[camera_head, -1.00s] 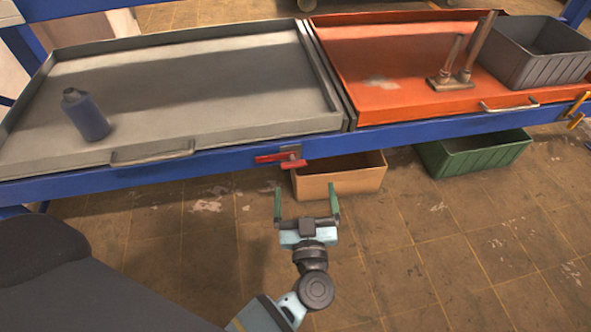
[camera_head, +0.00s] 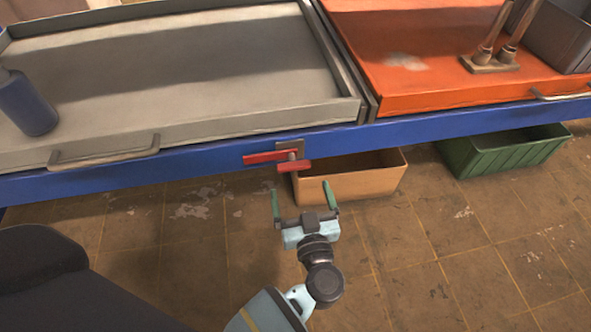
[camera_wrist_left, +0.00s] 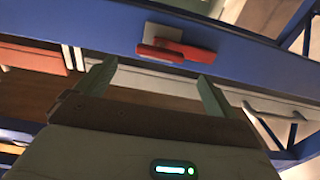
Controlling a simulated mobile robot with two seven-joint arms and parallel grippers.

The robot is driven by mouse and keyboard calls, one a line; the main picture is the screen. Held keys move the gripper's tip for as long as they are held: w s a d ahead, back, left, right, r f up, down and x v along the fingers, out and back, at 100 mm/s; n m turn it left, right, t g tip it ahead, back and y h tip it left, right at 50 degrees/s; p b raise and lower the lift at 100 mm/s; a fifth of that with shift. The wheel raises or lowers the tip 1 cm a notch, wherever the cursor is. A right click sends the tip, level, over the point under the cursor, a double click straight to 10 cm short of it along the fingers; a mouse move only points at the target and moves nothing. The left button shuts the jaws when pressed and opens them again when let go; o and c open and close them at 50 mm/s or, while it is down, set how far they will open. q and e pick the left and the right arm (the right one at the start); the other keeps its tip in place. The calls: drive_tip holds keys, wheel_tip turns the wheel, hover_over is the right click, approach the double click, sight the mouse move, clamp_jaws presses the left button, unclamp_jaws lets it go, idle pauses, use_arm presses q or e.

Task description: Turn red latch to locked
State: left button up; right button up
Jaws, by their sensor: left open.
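The red latch (camera_head: 272,158) is mounted on the front of the blue beam (camera_head: 200,170), below the seam end of the grey tray. It has a long red bar pointing left and a shorter red piece at its lower right, on a small metal plate. In the left wrist view the red latch (camera_wrist_left: 178,42) lies beyond the fingertips, near the top middle. My left gripper (camera_head: 301,188) is open and empty, with green fingers pointing at the beam, just below and in front of the latch, apart from it. The left gripper's fingers (camera_wrist_left: 157,72) also show in the wrist view. My right gripper is not visible.
A grey tray (camera_head: 200,75) and an orange tray (camera_head: 430,88) lie above the beam. A blue bottle (camera_head: 28,103) stands on the grey tray. A tan bin (camera_head: 350,185) and a green bin (camera_head: 500,155) stand below. Tray handles (camera_head: 105,153) stick out in front.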

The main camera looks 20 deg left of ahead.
sight(294, 170)
use_arm(q)
drive_tip(key=b+x, duration=0.2)
drive_tip(key=x, duration=0.5)
drive_tip(key=c, duration=1.4)
